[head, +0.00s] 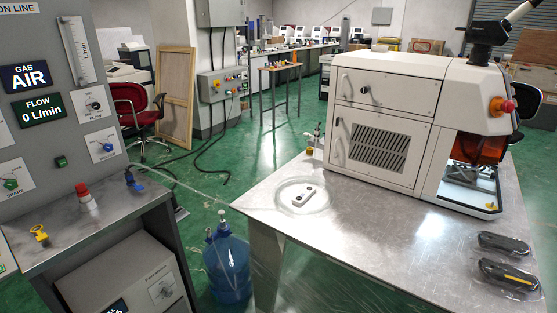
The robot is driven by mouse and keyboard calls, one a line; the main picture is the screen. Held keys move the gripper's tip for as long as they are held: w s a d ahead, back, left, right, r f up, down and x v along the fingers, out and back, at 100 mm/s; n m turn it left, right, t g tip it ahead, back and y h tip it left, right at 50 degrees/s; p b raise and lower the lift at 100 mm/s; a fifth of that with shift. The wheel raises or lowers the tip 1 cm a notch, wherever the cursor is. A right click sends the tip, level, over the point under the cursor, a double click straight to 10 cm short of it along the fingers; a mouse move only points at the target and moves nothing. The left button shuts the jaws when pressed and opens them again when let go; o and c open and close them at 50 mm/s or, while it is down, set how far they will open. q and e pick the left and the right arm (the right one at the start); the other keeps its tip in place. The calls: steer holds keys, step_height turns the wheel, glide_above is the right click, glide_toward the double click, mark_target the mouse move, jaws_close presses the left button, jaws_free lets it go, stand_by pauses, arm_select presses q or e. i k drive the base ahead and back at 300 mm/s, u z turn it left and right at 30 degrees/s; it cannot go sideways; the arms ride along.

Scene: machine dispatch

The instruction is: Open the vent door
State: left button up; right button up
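The white machine (436,94) stands on the metal table at the right. Its vent door (378,148) is the lower front panel with dark slanted slots; it looks shut, flush with the front. A vertical handle (338,141) is on the door's left side. Above it is another panel (388,93) with its own handle and a round dark lock; it also looks shut. Neither of my grippers shows in the head view.
A small white device (303,195) lies on the metal table (345,232) before the machine. Black elongated objects (507,276) lie at the right. A blue water bottle (228,266) stands left of the table. A gas panel (52,95) fills the left side.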

mark_target(386, 147)
steer(key=u, duration=1)
steer(key=i, duration=1.35)
steer(key=z, duration=0.85)
